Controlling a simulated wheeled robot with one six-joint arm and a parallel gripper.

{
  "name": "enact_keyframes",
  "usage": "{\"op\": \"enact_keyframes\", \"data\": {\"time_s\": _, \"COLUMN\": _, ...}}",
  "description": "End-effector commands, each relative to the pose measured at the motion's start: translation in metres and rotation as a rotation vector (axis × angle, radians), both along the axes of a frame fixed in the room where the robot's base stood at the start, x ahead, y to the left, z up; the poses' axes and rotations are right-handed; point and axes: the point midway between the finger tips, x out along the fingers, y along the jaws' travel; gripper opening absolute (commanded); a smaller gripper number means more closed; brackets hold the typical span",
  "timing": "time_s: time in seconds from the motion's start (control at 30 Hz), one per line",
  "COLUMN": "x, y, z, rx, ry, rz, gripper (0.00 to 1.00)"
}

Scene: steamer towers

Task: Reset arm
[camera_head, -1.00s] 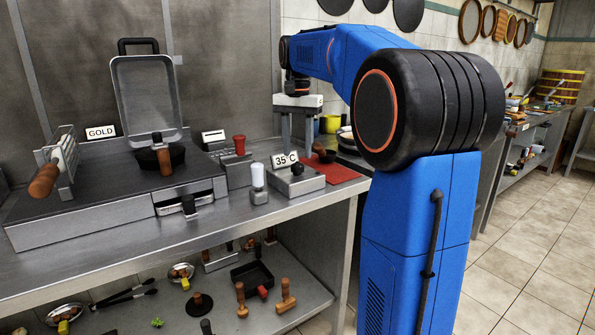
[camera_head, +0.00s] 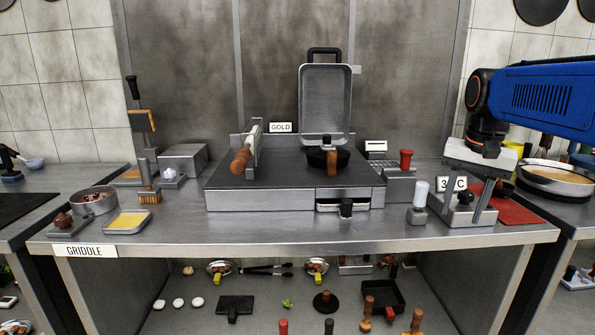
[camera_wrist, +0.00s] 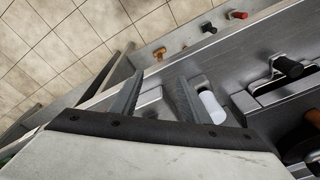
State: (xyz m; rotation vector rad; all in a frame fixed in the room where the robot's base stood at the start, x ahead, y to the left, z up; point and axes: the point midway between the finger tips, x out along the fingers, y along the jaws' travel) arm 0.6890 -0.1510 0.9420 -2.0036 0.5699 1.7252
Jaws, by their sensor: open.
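My gripper (camera_head: 464,212) hangs at the right end of the griddle counter (camera_head: 300,232), below my blue arm, which enters from the right edge. Its two grey fingers point down and stand apart with nothing held between them. The fingers partly cover the temperature sign (camera_head: 443,183) and the small metal box with a black knob behind them. In the wrist view my gripper (camera_wrist: 155,88) also shows open. There the white-topped shaker (camera_wrist: 212,105) lies just right of the fingers. I cannot tell whether the fingers touch the counter items.
The griddle (camera_head: 290,185) with its raised lid (camera_head: 325,105) and a small black pan (camera_head: 325,158) stands mid-counter. A red mat (camera_head: 515,210) lies right of my gripper. A large pan (camera_head: 555,178) is farther right. Several tools fill the lower shelf (camera_head: 260,310).

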Motion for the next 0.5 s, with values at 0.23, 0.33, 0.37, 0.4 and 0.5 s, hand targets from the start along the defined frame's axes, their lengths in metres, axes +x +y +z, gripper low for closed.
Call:
{"op": "enact_keyframes", "data": {"time_s": 0.23, "x": -0.066, "y": 0.035, "z": -0.041, "rx": -0.036, "ry": -0.078, "rz": 0.183, "gripper": 0.42}}
{"op": "enact_keyframes", "data": {"time_s": 0.33, "x": -0.09, "y": 0.046, "z": -0.062, "rx": -0.052, "ry": -0.109, "rz": 0.255, "gripper": 0.42}}
{"op": "enact_keyframes", "data": {"time_s": 0.37, "x": -0.098, "y": 0.049, "z": -0.068, "rx": -0.056, "ry": -0.117, "rz": 0.277, "gripper": 0.42}}
{"op": "enact_keyframes", "data": {"time_s": 0.4, "x": -0.107, "y": 0.053, "z": -0.077, "rx": -0.064, "ry": -0.13, "rz": 0.305, "gripper": 0.42}}
{"op": "enact_keyframes", "data": {"time_s": 0.5, "x": -0.131, "y": 0.061, "z": -0.1, "rx": -0.081, "ry": -0.16, "rz": 0.377, "gripper": 0.42}}
